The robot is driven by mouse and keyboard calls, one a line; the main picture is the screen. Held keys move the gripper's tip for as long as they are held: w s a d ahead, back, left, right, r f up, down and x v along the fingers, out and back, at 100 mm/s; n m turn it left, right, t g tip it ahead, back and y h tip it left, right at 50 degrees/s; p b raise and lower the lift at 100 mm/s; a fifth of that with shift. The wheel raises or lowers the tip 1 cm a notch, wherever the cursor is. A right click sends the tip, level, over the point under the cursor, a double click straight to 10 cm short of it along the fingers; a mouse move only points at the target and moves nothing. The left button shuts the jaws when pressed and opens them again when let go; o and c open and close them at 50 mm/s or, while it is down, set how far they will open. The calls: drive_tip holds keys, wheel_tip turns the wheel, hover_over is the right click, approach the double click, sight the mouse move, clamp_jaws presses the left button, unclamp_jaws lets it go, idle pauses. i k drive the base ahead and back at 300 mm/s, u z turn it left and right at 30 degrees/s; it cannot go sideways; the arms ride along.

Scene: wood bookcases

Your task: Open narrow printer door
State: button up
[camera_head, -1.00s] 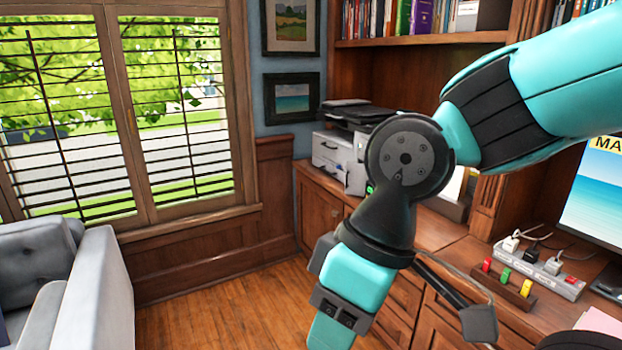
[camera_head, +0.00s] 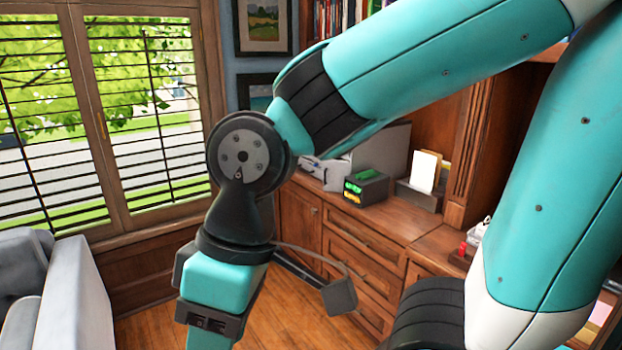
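The printer (camera_head: 322,176) stands on the wooden counter at the back, grey-white and largely hidden behind my arm. Below it, in the base cabinet, is a narrow wooden door (camera_head: 299,226) with a small round knob near its upper right. The door looks closed; my wrist covers part of its left side. My teal forearm and wrist reach across the view to the lower left, in front of the cabinet. My gripper's fingers are beyond the bottom edge of the frame, so their state is hidden.
Wooden drawers (camera_head: 362,262) are right of the narrow door. A black box with green and yellow items (camera_head: 366,187) and a paper holder (camera_head: 419,196) stand on the counter. A grey sofa (camera_head: 65,300) is at the left. Wood floor (camera_head: 275,318) shows between sofa and cabinet.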

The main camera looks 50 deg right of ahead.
sight(334, 170)
drive_tip(key=i, duration=2.05)
drive_tip(key=z, duration=2.25)
